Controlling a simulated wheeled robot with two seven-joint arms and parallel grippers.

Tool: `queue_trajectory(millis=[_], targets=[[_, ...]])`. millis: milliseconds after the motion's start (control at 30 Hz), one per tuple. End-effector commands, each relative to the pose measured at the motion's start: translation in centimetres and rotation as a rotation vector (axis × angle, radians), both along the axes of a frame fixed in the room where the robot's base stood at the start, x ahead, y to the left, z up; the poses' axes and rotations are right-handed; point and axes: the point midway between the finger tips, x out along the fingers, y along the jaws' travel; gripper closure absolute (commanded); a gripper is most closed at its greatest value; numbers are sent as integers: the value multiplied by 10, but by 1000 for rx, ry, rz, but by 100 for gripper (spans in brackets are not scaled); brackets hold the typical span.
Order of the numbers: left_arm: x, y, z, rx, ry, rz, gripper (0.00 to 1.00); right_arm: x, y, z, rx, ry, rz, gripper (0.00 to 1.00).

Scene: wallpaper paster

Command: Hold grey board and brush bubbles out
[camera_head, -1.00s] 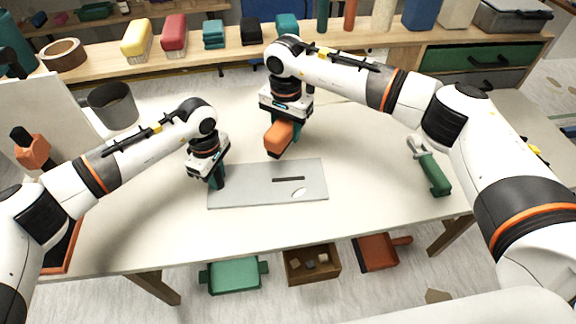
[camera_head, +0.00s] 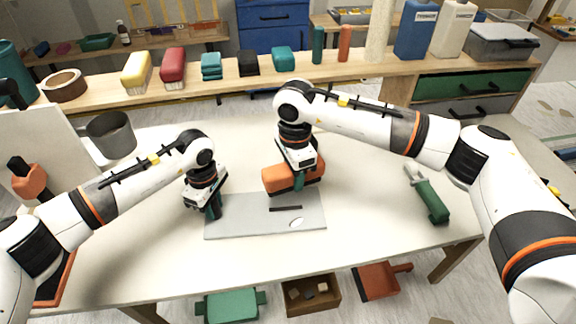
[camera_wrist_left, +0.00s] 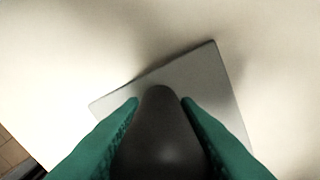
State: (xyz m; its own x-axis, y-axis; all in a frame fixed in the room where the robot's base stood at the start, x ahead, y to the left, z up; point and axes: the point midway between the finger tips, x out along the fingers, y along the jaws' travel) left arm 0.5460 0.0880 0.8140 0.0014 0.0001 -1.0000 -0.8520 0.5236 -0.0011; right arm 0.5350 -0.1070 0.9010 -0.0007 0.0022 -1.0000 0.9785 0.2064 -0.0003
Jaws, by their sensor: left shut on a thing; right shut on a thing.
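My left gripper (camera_head: 214,211) is at the board's left end, shut on a dark rounded grip (camera_wrist_left: 158,130). This grip rises over the board in the left wrist view (camera_wrist_left: 205,75), between the green fingers. My right gripper (camera_head: 299,183) is shut on the orange brush (camera_head: 276,180). The brush is held level at the board's far edge; whether it touches the board cannot be told. Its underside is hidden.
A green-handled tool (camera_head: 432,202) lies on the table at right. A grey cup (camera_head: 112,133) stands at the left. A wooden shelf behind holds several brushes, blocks and bottles. Bins sit under the front edge. The table between board and green-handled tool is clear.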

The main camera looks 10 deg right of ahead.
Motion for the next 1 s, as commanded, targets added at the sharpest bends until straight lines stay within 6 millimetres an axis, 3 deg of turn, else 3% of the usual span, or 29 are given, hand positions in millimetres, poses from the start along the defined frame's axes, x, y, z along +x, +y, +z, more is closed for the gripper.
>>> queue_trajectory(millis=[200,567,1000], targets=[[-2,0,-4,2,7,-1,100,-9,-3,2,0,-2,-103,82],[-2,0,-4,2,7,-1,100,-9,-3,0,0,-2,-107,82],[-2,0,-4,2,7,-1,100,-9,-2,-43,0,-1,-106,82]])
